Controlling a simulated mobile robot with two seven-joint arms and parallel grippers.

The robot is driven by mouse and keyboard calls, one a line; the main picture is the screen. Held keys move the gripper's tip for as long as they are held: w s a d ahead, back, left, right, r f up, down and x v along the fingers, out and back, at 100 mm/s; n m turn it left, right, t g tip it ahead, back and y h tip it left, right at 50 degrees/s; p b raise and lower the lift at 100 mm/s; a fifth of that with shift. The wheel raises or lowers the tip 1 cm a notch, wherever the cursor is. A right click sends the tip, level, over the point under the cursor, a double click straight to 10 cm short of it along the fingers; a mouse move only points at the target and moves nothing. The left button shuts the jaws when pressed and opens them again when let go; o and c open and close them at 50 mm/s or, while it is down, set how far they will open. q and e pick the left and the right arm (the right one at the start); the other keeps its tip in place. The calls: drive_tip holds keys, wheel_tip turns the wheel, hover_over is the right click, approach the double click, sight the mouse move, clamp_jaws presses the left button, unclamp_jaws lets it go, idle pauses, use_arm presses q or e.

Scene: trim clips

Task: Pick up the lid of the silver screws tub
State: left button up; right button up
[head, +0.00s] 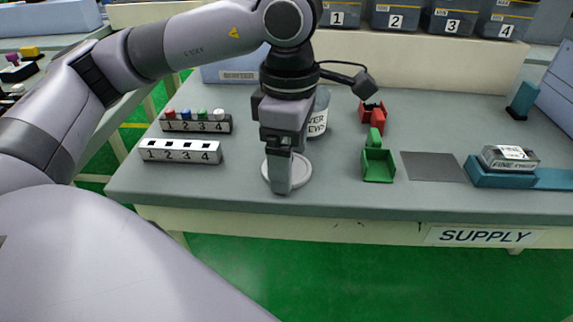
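A round pale grey lid (301,173) lies flat on the bench near its front edge. The silver screws tub (318,120) stands just behind it, partly hidden by my arm; only part of its label shows. My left gripper (281,186) points straight down, with its fingertips in front of the lid's middle and hiding part of it. The fingers are seen nearly edge-on, so I cannot tell their opening or whether they touch the lid. My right gripper is not in view.
Left of the lid are a white numbered rack (181,151) and a dark rack with coloured pegs (196,123). To the right are a green bin (378,165), a red bin (373,115), a dark mat (433,167) and a teal stand (497,177). Numbered grey bins (396,17) line the back.

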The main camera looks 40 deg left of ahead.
use_arm(q)
drive_tip(key=shift+c, duration=1.2)
drive_tip(key=shift+r, duration=0.15)
